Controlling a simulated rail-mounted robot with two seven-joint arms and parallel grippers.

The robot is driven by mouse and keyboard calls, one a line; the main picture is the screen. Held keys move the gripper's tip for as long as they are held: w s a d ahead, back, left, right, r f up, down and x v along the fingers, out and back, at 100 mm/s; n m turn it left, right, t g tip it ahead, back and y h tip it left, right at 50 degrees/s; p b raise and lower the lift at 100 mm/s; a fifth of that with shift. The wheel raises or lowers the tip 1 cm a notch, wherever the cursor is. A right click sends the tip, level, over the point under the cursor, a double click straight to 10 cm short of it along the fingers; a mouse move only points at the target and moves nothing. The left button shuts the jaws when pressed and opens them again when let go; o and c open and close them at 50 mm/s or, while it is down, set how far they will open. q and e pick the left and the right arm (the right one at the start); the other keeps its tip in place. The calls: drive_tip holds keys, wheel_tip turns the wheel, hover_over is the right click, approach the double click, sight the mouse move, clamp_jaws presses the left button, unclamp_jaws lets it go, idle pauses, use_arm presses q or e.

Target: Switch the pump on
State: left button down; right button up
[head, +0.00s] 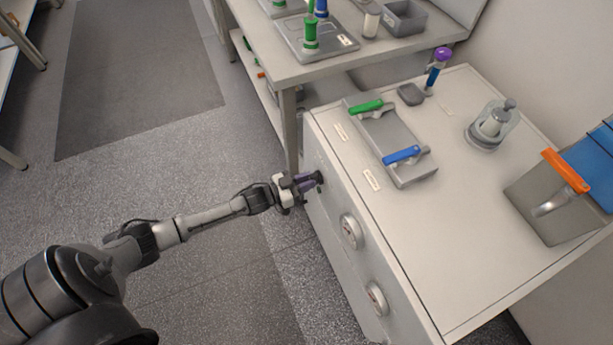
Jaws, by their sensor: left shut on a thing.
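A white cabinet (330,240) stands at the right, with its front face towards my left arm. My left gripper (313,181) is at the far end of this front face, close below the top edge. Its purple-grey fingers are shut on a small dark knob (320,177) at the face. The fingers hide much of the knob, and I cannot tell which way it is turned. Two round dials, a nearer one (377,299) and a middle one (351,231), sit on the same face. I see no label naming the pump. My right gripper is not in view.
A workbench (262,60) stands behind.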

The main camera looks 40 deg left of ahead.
use_arm(q)
drive_tip(key=shift+d+m+p, duration=0.15)
drive_tip(key=shift+m+p, duration=1.15)
drive_tip(key=shift+m, duration=1.9)
drive_tip(key=c, duration=1)
unclamp_jaws()
drive_tip(key=shift+c, duration=0.2)
drive_tip(key=shift+s, duration=0.15)
drive_tip(key=p+v, duration=0.3)
drive_tip(key=v, duration=1)
drive_tip(key=shift+s, duration=0.35)
